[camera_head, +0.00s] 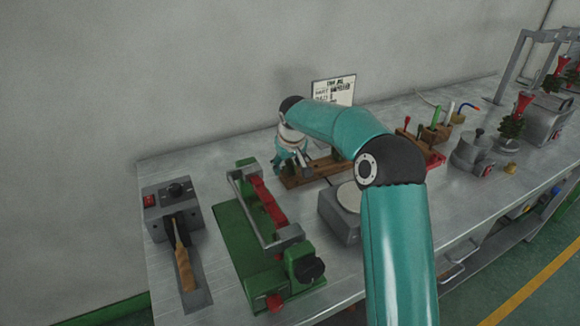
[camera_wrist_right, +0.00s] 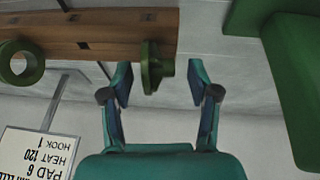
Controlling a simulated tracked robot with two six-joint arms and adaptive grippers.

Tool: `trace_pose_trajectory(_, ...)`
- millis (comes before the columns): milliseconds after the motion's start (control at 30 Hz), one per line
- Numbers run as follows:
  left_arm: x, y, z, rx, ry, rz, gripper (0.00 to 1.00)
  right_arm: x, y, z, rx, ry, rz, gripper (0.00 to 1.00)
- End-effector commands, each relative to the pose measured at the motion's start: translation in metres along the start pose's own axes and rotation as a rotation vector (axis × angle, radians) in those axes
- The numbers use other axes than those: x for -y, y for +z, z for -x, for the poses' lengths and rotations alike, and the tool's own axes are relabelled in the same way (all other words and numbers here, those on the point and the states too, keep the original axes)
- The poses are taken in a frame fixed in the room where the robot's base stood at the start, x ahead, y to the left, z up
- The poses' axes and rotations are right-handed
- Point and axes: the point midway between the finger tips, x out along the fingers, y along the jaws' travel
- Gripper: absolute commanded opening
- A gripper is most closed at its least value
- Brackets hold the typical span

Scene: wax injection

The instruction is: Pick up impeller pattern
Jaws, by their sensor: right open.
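A wooden rack (camera_wrist_right: 100,32) crosses the top of the right wrist view and lies on the bench in the head view (camera_head: 300,179). A dark green part with a disc and short hub, which looks like the impeller pattern (camera_wrist_right: 152,68), stands at its edge, seen nearly edge-on. A green ring (camera_wrist_right: 21,62) sits farther left on the rack. My right gripper (camera_wrist_right: 160,88) is open, its fingertips on either side of the green part, with a visible gap at each side. In the head view the right gripper (camera_head: 291,158) is at the rack's left end, partly hidden by its arm. My left gripper is not in view.
A sign card (camera_wrist_right: 38,155) stands close by the gripper; it shows behind my arm in the head view (camera_head: 334,90). A green clamp fixture (camera_head: 245,240) and a grey heater box with tool (camera_head: 165,222) stand left. A grey round-topped unit (camera_head: 340,222) is near my forearm.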

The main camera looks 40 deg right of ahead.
Motion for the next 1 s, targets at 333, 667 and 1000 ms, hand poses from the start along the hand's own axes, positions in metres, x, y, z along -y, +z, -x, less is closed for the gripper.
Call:
trace_pose_trajectory(333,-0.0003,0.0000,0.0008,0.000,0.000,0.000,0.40,-0.0010,0.0003,-0.0127,-0.001,0.001,-0.002,0.60)
trace_pose_trajectory(667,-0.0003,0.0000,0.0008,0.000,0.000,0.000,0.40,-0.0014,0.0006,-0.0124,-0.001,0.001,-0.002,0.09)
trace_pose_trajectory(1000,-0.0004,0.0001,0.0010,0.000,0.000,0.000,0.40,-0.0018,0.0000,-0.0109,-0.002,0.001,-0.002,0.05)
